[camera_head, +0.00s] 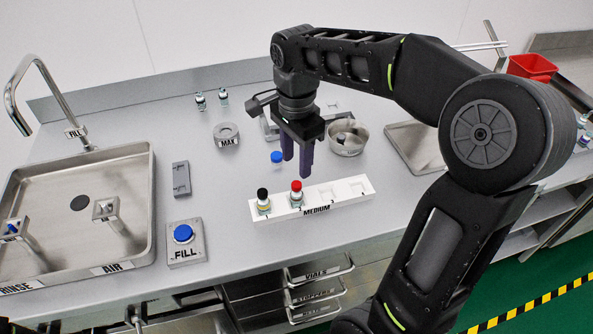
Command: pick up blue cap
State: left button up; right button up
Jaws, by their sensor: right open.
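A small blue cap (277,157) shows on the grey bench, just left of my right gripper's fingers. My right gripper (297,168) points down with its two dark purple fingers apart and nothing between them. The left finger is right beside the cap in the picture; I cannot tell whether they touch. My left gripper is not in view.
A white MEDIUM rack (335,198) in front holds a black-capped vial (263,200) and a red-capped vial (296,192). A FILL button (184,235), grey block (181,178), MAX ring (226,134) and sink (130,180) lie left. A round metal bowl (347,138) stands right of the gripper.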

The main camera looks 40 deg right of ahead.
aim_at(276, 157)
jog(key=k, duration=1)
